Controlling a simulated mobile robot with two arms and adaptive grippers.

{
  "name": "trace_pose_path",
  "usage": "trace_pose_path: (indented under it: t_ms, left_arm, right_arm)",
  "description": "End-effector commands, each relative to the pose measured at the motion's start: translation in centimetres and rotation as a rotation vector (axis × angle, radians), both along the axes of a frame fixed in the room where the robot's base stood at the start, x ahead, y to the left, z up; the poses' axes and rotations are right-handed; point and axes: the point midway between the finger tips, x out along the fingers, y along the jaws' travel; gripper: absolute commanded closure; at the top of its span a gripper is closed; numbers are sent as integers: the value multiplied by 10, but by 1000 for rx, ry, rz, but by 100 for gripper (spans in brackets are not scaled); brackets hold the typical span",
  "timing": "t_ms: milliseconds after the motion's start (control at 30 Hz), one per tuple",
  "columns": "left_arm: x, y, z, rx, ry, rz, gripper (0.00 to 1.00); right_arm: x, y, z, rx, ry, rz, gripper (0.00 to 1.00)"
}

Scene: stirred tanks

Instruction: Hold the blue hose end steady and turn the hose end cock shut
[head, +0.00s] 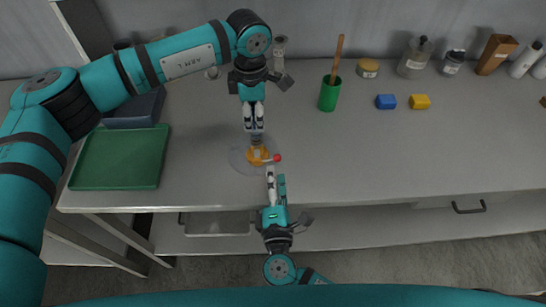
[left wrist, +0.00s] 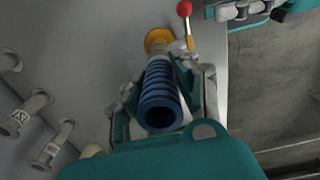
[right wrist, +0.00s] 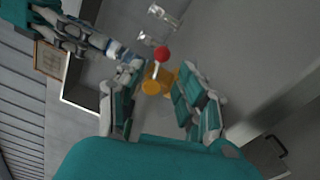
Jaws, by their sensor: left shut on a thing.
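The blue ribbed hose end (left wrist: 160,92) sits between the fingers of my left gripper (left wrist: 165,90), its open mouth facing the left wrist camera. In the head view my left gripper (head: 254,127) is shut on it from above, and the fingers mostly hide it. The orange hose end cock (head: 257,154) is just beyond the fingertips. Its pale lever with a red knob (head: 277,158) points right; the knob also shows in the right wrist view (right wrist: 162,53). My right gripper (head: 276,178) is open in front of the cock, its fingers either side of the lever area; contact cannot be told.
A clear round dish (head: 239,160) lies under the cock. A green tray (head: 120,170) is at the left. The bench right of the cock is clear.

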Motion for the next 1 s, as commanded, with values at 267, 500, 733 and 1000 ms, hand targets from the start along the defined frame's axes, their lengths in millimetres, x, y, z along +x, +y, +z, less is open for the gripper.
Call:
trace_pose_path:
  t_ms: [267,500,733,1000]
  left_arm:
    - [0,0,0,0,-1,0,100]
    - [0,0,0,0,-1,0,100]
    - [0,0,0,0,-1,0,100]
    - [0,0,0,0,-1,0,100]
  right_arm:
    - [47,1,1,0,-2,0,63]
    - [61,1,0,1,0,0,63]
    - [61,1,0,1,0,0,63]
    - [61,1,0,1,0,0,99]
